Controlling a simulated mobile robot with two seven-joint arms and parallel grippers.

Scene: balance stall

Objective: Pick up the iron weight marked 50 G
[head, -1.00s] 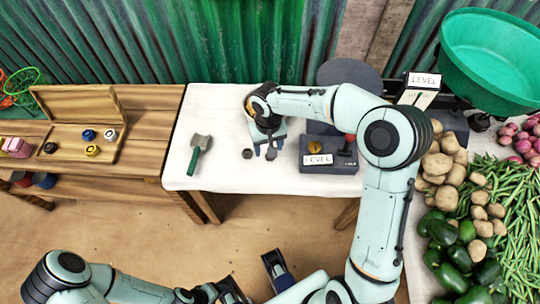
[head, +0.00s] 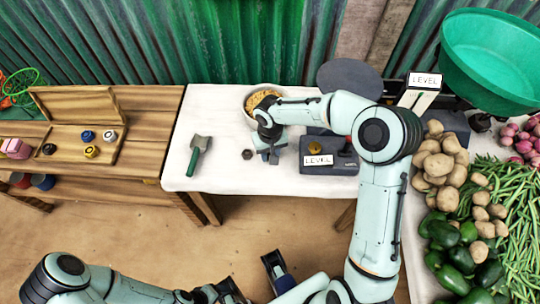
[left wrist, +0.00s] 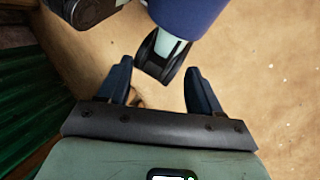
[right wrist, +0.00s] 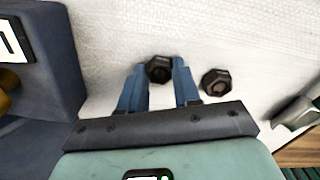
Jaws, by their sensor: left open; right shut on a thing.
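Two dark hexagonal iron weights are on the white cloth side. My right gripper (right wrist: 160,80) is shut on one iron weight (right wrist: 159,68), which sits between its fingertips. In the head view my right gripper (head: 270,157) is low over the cloth, left of the scale, and mostly hides that weight. The other iron weight (right wrist: 216,82) stands free beside it; it also shows in the head view (head: 247,154). I cannot read a 50 G mark on either. My left gripper (left wrist: 158,88) is open and empty, over the bare ground away from the table.
A green-handled scoop (head: 198,152) lies left. Vegetables fill the right side; the cloth's front left is clear.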

